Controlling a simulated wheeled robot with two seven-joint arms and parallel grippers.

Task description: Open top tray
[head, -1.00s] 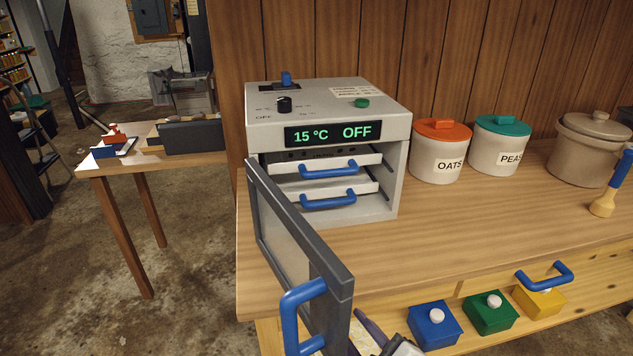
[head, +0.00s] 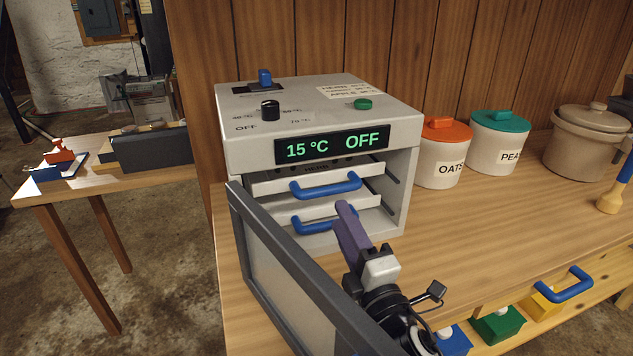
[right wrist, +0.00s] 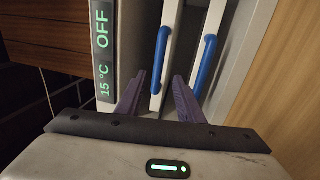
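The dehydrator (head: 240,145) has two pull-out trays behind its swung-open door (head: 290,285). The top tray (head: 280,184) has a blue handle (head: 327,187) and is pushed in; its handle also shows in the right wrist view (right wrist: 161,60). The lower tray (head: 290,214) has a similar blue handle (head: 308,226), partly covered by my gripper in the head view. My right gripper (head: 345,206) is open in front of the trays. In the right wrist view its purple fingers (right wrist: 159,78) lie on either side of the top handle; contact cannot be told. My left gripper is out of view.
The open door stands close left of my right arm. An orange-lidded OATS jar (head: 441,160), a teal-lidded PEAS jar (head: 497,145) and a stoneware crock (head: 585,145) stand right of the dehydrator. The counter (head: 480,225) between is clear.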

